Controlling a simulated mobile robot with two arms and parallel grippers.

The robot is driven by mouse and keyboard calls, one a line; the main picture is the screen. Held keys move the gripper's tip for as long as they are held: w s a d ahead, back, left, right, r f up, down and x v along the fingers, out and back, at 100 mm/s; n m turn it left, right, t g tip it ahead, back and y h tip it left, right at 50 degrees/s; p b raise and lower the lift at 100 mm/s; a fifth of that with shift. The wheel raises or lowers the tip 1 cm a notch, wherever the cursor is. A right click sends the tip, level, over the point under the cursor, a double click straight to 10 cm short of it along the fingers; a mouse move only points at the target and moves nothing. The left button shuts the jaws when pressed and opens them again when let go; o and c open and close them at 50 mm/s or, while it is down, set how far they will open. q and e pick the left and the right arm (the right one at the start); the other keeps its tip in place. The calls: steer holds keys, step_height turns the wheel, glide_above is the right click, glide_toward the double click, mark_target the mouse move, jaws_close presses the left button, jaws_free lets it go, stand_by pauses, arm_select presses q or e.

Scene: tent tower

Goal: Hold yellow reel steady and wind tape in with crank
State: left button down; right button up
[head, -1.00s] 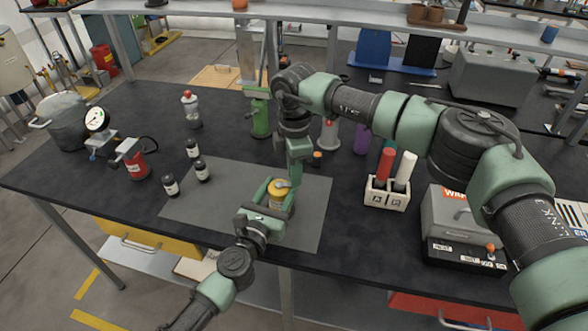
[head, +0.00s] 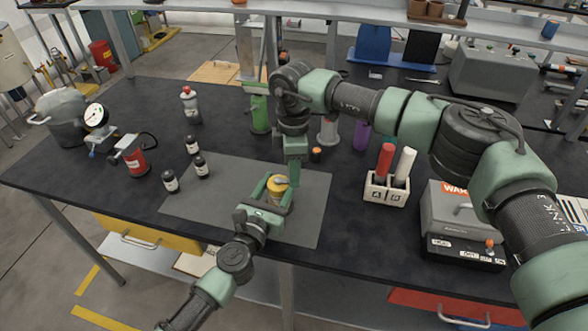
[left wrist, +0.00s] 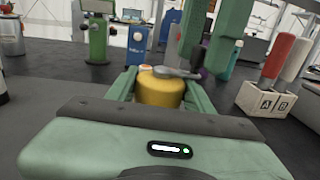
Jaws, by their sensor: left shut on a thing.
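The yellow reel (head: 278,190) stands on the grey mat (head: 215,199); it also shows in the left wrist view (left wrist: 160,91). My left gripper (head: 270,188) is shut on the reel, one finger on each side of it. A grey crank (left wrist: 178,72) lies across the top of the reel. My right gripper (head: 293,178) comes down from above, close to the crank. No tape can be made out.
Several small dark bottles (head: 202,167) stand left of the mat. A white holder marked A and B (head: 385,191) with a red and a white tube stands to the right. A green device (head: 259,112) and a grey stand (head: 329,130) are behind.

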arm_select(q)
steer(key=shift+f, duration=0.1)
arm_select(e)
steer(key=shift+r, duration=0.1)
step_height(320, 180, up, 12)
stand_by(0.5)
arm_select(q)
steer(key=c, duration=0.5)
jaws_free()
